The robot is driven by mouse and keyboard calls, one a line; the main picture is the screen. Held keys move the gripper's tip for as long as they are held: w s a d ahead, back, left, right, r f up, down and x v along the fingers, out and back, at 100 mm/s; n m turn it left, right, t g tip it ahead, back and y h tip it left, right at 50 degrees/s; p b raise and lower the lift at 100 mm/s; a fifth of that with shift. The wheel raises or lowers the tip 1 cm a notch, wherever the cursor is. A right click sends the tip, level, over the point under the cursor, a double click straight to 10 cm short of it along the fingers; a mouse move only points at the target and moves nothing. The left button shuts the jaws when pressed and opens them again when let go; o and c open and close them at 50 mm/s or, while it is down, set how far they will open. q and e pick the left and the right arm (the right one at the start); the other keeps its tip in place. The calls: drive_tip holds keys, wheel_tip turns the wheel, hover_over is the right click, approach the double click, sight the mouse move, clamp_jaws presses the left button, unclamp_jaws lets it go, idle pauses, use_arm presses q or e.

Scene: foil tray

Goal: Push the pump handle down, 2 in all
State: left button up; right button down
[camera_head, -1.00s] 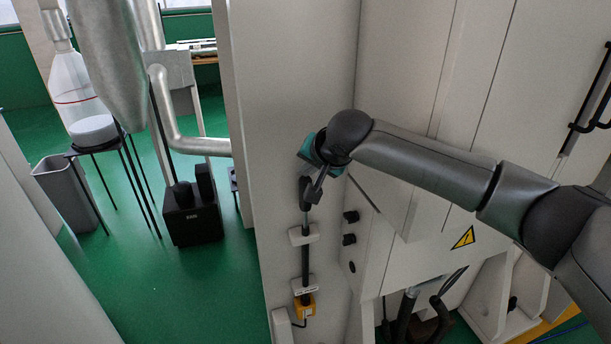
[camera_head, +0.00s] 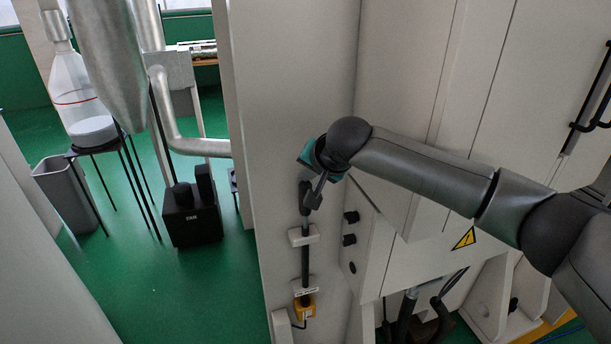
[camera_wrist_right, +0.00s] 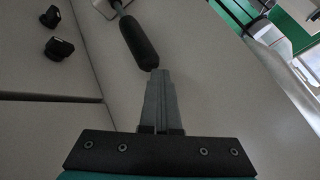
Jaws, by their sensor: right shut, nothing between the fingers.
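The pump handle is a black grip (camera_head: 305,200) on an upright rod, fixed to the pale wall panel by white brackets, with a yellow block (camera_head: 304,307) at the foot. My right gripper (camera_head: 317,202) is shut and empty, pointing down beside the top of the grip. In the right wrist view the black grip (camera_wrist_right: 140,42) lies just beyond the shut fingertips (camera_wrist_right: 158,73), its end at or very near them. I cannot tell whether they touch. My left gripper is out of view.
Two black knobs (camera_head: 350,228) stick out of the panel right of the rod. A cabinet with a yellow warning sign (camera_head: 464,238) stands to the right. The green floor at left holds a black fan box (camera_head: 191,222), a stool and a grey bin (camera_head: 66,195).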

sight(306, 187)
drive_tip(key=shift+s+f+b, duration=0.1)
drive_tip(key=shift+f+b, duration=0.5)
drive_tip(key=shift+f, duration=1.1)
idle(0.7)
drive_tip(key=shift+r, duration=0.1)
drive_tip(key=shift+r+p, duration=3.05)
drive_tip(key=shift+p, duration=0.05)
wheel_tip(306, 187, up, 5)
drive_tip(key=p, duration=0.5)
